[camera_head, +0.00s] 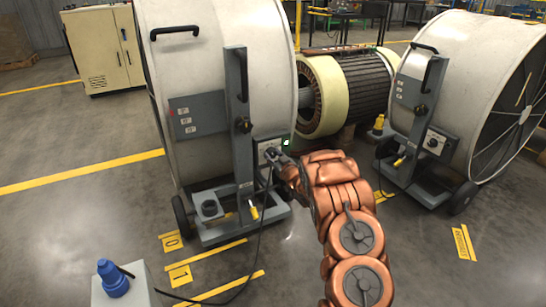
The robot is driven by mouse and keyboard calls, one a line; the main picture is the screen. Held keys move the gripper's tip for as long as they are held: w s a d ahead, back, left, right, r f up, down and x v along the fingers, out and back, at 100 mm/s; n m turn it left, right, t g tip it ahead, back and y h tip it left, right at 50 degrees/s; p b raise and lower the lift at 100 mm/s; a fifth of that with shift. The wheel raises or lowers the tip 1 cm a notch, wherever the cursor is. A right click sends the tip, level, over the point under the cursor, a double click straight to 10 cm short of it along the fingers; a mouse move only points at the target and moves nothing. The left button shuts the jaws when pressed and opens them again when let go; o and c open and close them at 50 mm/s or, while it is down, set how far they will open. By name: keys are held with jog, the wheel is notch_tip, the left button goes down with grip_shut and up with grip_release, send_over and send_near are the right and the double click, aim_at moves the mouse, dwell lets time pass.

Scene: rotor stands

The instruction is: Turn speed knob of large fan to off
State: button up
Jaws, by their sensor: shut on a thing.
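The large fan (225,85) is a white drum on a grey wheeled frame, left of centre. Its small control box (262,146) sits low on the frame's right side, with a lit green light (286,142). My gripper (272,156) is at the front of this box, shut on the speed knob. The knob itself is hidden behind the fingers. My copper-coloured arm reaches up to it from the lower right.
A second fan (455,75) stands at the right, with its own control box (434,143). A rotor (335,90) lies between the fans. A blue plug (112,278) and black cable (235,290) are at the front left. Open floor lies left.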

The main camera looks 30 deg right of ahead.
jog(key=c, duration=0.5)
jog(key=shift+n, duration=0.4)
jog(key=n+b, duration=0.1)
jog(key=n, duration=0.2)
jog(key=shift+n+b, duration=0.75)
jog(key=shift+n, duration=1.35)
jog(key=o, duration=1.2)
jog(key=shift+c, duration=0.2)
